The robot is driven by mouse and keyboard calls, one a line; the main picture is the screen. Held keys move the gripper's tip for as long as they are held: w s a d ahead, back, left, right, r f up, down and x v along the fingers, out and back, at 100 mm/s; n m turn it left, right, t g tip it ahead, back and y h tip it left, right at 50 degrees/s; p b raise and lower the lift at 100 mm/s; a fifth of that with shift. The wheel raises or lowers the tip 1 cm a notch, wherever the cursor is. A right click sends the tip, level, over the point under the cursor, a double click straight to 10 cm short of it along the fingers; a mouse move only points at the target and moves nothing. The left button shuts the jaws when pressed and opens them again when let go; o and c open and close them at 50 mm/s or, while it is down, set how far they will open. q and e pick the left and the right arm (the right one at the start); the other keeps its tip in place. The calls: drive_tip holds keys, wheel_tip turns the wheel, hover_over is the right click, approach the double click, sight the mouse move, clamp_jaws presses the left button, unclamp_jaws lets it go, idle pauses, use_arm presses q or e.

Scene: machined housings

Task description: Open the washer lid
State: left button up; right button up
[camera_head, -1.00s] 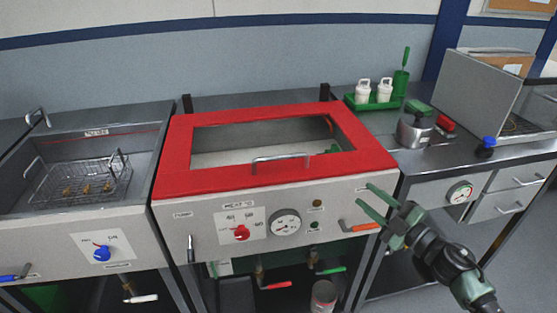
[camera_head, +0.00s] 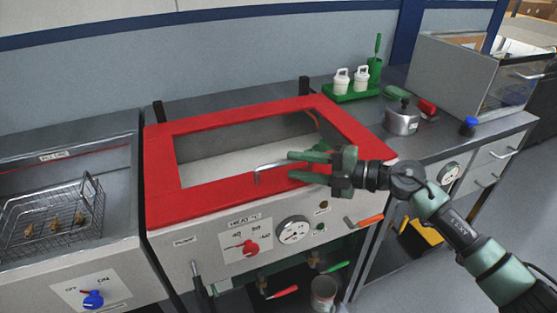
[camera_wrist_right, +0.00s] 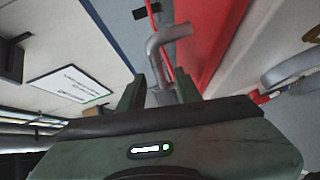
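The washer lid (camera_head: 160,165) is a red frame with a window, lying shut on the washer (camera_head: 190,250). Its metal bar handle (camera_head: 268,166) is on the front edge, its right part hidden by my right gripper (camera_head: 291,165). The right gripper comes from the right with its fingers apart, one on either side of the handle's right part. In the right wrist view the handle (camera_wrist_right: 156,48) runs in between the two fingertips (camera_wrist_right: 161,80), with gaps visible, so the fingers do not look closed on it. My left gripper is not in view.
A sink with a wire basket (camera_head: 62,218) is at the left. On the right counter stand a grey pot (camera_head: 402,118), a green tray (camera_head: 352,95) with white bottles, and a grey box-like unit (camera_head: 450,75). Knobs and a gauge (camera_head: 293,230) are on the washer front.

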sight(287, 164)
drive_tip(key=x, duration=0.3)
drive_tip(key=shift+w+a, duration=0.2)
drive_tip(key=shift+a, duration=0.15)
drive_tip(key=shift+a+f, duration=0.1)
drive_tip(key=shift+a, duration=0.1)
drive_tip(key=shift+w, duration=0.1)
clamp_jaws()
idle(0.9)
